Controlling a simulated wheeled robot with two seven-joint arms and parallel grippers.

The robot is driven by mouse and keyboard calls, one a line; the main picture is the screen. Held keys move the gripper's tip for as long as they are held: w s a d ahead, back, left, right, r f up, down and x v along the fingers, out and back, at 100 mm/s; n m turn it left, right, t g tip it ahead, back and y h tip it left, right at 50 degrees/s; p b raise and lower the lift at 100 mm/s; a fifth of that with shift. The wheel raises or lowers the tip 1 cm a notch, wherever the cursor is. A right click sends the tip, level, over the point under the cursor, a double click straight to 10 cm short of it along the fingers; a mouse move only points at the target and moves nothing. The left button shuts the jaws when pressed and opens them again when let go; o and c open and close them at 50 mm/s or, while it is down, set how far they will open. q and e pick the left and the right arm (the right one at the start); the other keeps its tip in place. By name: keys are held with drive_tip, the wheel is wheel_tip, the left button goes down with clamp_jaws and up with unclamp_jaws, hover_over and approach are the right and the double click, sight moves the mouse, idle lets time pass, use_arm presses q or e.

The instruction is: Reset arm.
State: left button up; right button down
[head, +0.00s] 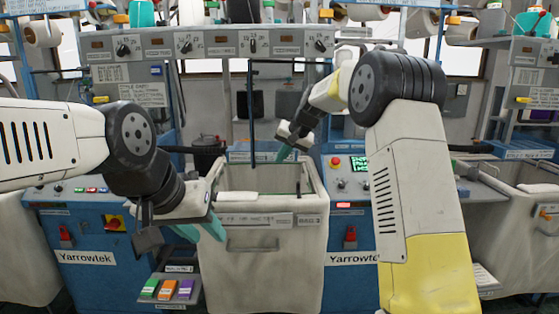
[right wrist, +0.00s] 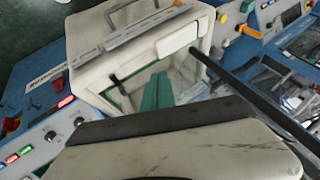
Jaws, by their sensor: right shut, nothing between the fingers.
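My right gripper (head: 285,152) is above the back of the white bin in the middle of the head view, pointing down. In the right wrist view its teal fingers (right wrist: 158,92) lie side by side, shut with nothing between them, over the bin opening. My left gripper (head: 205,231) is low in front of the bin's left side. Its two teal fingertips appear apart, and I see nothing held between them. My right arm (head: 415,170) bends in from the right. My left arm (head: 45,135) comes in from the left.
The white bin (head: 275,268) stands between two blue Yarrowtek machine fronts (head: 90,275). A small tray (head: 172,303) with green, orange and purple items is below my left gripper. A dark upright rod (head: 252,110) rises behind the bin. Another bin (head: 520,225) stands at right.

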drive_tip(key=s+r, duration=0.5)
drive_tip(key=r, duration=0.1)
drive_tip(key=s+d+r, duration=0.1)
drive_tip(key=s+d, duration=0.2)
drive_tip(key=s, duration=0.3)
drive_tip(key=s+d+r+h, duration=0.1)
drive_tip(key=s+d, duration=0.3)
drive_tip(key=s, duration=0.2)
drive_tip(key=s+d+r, duration=0.1)
drive_tip(key=s+d, duration=0.2)
drive_tip(key=s, duration=0.4)
drive_tip(key=s+d+f, duration=0.2)
drive_tip(key=s+f, duration=0.2)
drive_tip(key=s, duration=0.5)
drive_tip(key=s+d+f+n+h, duration=0.1)
drive_tip(key=s+f, duration=0.3)
drive_tip(key=s, duration=0.6)
drive_tip(key=shift+d+f+t+h, duration=0.3)
drive_tip(key=shift+d, duration=0.6)
